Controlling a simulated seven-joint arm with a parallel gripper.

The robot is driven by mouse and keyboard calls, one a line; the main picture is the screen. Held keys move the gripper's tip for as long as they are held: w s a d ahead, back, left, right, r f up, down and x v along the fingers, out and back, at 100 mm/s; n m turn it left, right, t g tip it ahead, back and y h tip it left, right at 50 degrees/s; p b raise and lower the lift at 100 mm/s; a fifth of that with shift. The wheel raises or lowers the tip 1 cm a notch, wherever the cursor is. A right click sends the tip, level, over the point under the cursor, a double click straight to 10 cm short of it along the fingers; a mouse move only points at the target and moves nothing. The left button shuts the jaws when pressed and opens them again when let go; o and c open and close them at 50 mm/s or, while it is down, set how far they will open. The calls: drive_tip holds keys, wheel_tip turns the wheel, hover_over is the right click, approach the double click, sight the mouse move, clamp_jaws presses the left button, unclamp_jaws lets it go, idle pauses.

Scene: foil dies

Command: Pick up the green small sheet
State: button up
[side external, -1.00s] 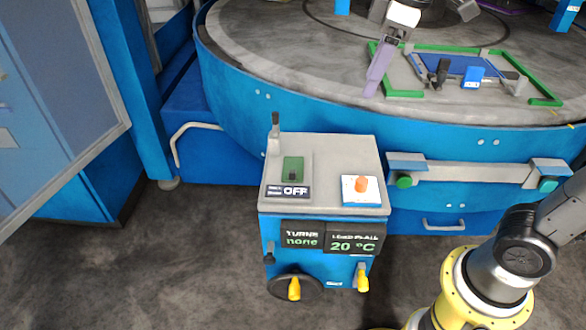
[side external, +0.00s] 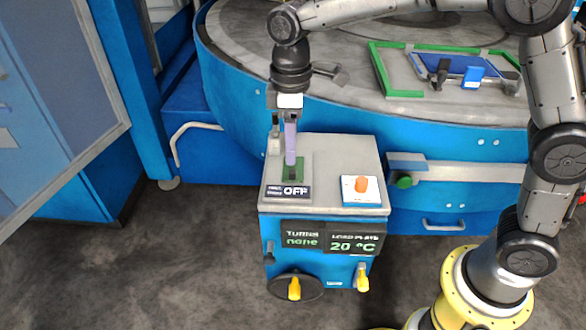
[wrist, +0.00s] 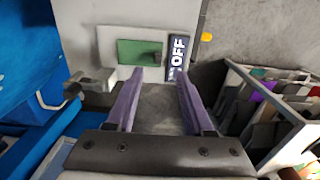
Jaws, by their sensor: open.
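In the wrist view the green sheet (wrist: 135,50) lies just beyond my fingertips, up and to the left. My gripper (side external: 291,163) points down at the sheet with its purple fingers, which partly cover it in the side view. The gripper (wrist: 161,74) is open with nothing between its fingers. I cannot tell exactly how high the tips are above the sheet.
An OFF label (side external: 294,191) lies beside the sheet, and an orange knob (side external: 362,184) stands to the right. A grey upright post (side external: 274,140) is close to the gripper. The wrist view shows a rack (wrist: 285,118) of coloured pieces. The large round blue-sided table (side external: 240,115) is behind.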

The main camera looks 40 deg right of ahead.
sight(293, 171)
drive_tip(key=shift+d+f, duration=0.2)
drive_tip(key=shift+f, duration=3.05)
clamp_jaws()
